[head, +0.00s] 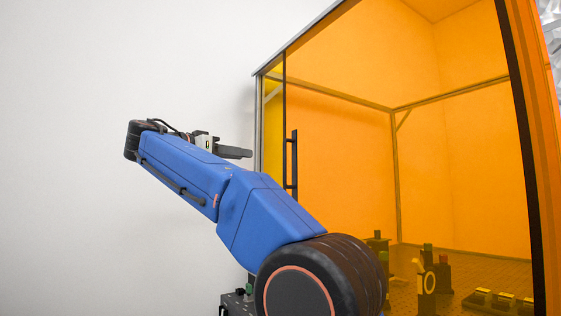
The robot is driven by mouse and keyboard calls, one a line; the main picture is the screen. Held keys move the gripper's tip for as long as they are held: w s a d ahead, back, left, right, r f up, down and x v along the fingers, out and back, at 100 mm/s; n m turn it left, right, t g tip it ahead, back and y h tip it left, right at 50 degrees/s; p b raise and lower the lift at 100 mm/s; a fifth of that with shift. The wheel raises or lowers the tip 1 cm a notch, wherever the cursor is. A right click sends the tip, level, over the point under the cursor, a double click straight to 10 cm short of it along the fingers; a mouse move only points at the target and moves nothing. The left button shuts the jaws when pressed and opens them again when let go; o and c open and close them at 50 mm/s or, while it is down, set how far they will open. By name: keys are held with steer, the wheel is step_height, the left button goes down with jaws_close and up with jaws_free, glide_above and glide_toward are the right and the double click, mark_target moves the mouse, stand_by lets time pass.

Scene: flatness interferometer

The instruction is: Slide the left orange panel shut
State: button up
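The left orange panel (340,160) is a large see-through sheet on the front of the enclosure, with a dark vertical edge near its left side. A black vertical bar handle (290,165) is fixed near that edge. A narrow, lighter yellow strip (273,115) shows between the panel's dark edge and the enclosure's left frame post. My gripper (248,153) is left of the post, with its dark fingers pointing right toward the enclosure. It appears apart from the handle. The fingers overlap from this side, so their opening is hidden.
My blue arm covers the lower left part of the panel. Inside the enclosure, several small optical parts (428,278) stand on a perforated plate (402,292). A dark upright edge (522,130) bounds the panel area at the right. A plain white wall (80,70) fills the left.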

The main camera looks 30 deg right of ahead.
steer(key=x, duration=1.7)
steer(key=shift+c, duration=0.3)
jaws_close()
